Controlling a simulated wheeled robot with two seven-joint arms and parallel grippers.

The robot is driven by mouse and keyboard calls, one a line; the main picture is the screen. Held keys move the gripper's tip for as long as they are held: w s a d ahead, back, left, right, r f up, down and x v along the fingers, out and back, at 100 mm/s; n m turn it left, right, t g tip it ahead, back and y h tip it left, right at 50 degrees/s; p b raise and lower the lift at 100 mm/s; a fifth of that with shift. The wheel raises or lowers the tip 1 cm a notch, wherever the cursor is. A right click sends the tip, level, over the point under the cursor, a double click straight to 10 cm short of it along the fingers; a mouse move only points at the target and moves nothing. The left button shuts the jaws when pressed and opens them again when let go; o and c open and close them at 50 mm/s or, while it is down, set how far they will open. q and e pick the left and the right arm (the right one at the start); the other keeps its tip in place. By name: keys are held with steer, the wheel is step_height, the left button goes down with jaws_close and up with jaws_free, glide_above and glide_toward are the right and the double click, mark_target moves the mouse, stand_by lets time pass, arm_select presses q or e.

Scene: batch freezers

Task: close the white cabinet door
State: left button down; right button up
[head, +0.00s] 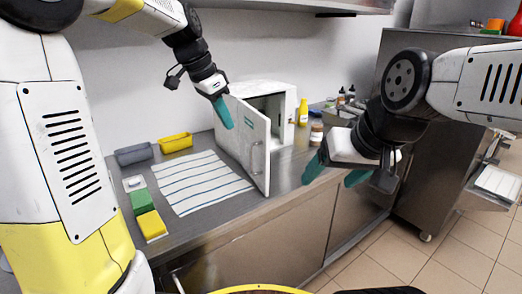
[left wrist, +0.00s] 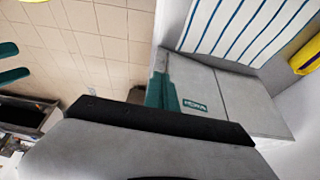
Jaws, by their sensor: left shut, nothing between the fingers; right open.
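The white cabinet (head: 268,103) stands on the steel counter against the wall. Its door (head: 243,138) is swung open toward the front, with a grey handle (head: 257,157) on it and part of the dark inside showing. My left gripper (head: 223,112) is shut and empty, at the upper left edge of the door; I cannot tell whether it touches. In the left wrist view its teal fingers (left wrist: 161,91) are beside the grey-looking door panel with a green label (left wrist: 194,105). My right gripper (head: 335,175) is open and empty at the counter's front edge, right of the door.
A striped cloth (head: 200,182) lies left of the door. Grey (head: 134,154) and yellow (head: 175,142) bins stand behind it, and green (head: 141,201) and yellow (head: 151,225) sponges at its left. A yellow bottle (head: 303,112) and a jar (head: 316,134) stand right of the cabinet.

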arm_select(q)
steer(key=w+d+f+m, duration=0.1)
steer(key=w+d+f, duration=0.4)
steer(key=d+f, duration=0.3)
step_height(320, 180, down, 2)
steer(key=shift+d+f+m+g, duration=0.15)
steer(key=shift+d+m+g, duration=0.1)
steer(key=shift+m+g, duration=0.05)
stand_by(0.4)
